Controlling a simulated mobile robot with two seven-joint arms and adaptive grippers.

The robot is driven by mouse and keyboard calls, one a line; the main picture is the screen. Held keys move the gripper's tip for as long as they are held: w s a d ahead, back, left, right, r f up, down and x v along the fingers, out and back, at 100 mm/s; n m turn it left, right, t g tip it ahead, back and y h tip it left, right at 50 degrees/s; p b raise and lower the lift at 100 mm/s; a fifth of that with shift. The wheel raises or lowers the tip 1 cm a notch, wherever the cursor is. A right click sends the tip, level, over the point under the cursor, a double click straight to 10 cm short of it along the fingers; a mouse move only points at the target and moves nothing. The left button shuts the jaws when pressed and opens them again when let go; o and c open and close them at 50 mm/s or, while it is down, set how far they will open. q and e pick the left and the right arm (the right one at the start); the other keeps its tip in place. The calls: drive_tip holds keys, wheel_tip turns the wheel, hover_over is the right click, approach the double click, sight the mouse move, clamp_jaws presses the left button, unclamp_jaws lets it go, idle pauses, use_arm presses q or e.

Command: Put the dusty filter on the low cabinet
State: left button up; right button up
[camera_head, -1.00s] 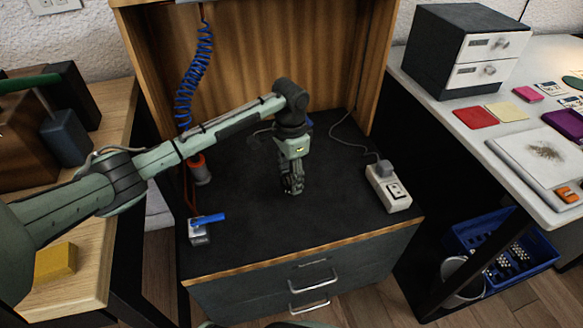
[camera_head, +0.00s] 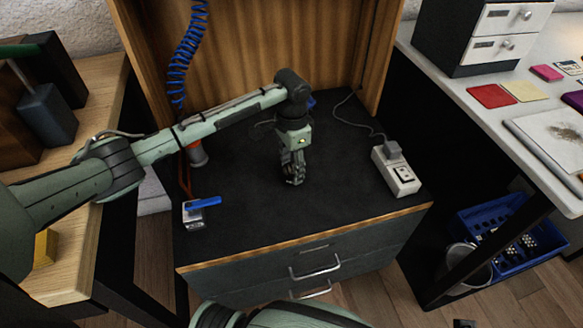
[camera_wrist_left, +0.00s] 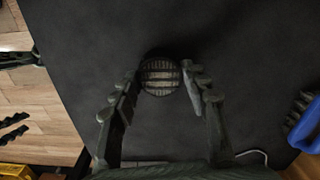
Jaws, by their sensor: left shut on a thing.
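The dusty filter (camera_wrist_left: 160,76) is a small round, ribbed, grey-brown piece between the fingers of my left gripper in the left wrist view. My left gripper (camera_head: 294,182) is shut on it and points down over the middle of the low cabinet's dark top (camera_head: 260,222). The dark top also fills much of the left wrist view (camera_wrist_left: 215,35). In the head view the fingers hide most of the filter. I cannot tell whether it touches the top.
A white power strip (camera_head: 396,172) stands on the cabinet's right side. A metal block with a blue handle (camera_head: 203,204) and an orange-and-grey cylinder (camera_head: 196,154) are on its left. A blue coiled hose (camera_head: 187,55) hangs behind. The front of the top is clear.

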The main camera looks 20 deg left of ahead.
sight(292, 169)
use_arm(q)
drive_tip(key=o, duration=1.1)
drive_tip(key=shift+f, duration=0.1)
use_arm(e)
drive_tip(key=shift+f, duration=0.1)
use_arm(q)
drive_tip(key=shift+r+p, duration=0.45)
drive_tip(key=shift+r, duration=5.75)
use_arm(e)
drive_tip(key=shift+s+a+f, duration=0.1)
drive_tip(key=shift+s+f, duration=0.05)
drive_tip(key=shift+f, duration=0.85)
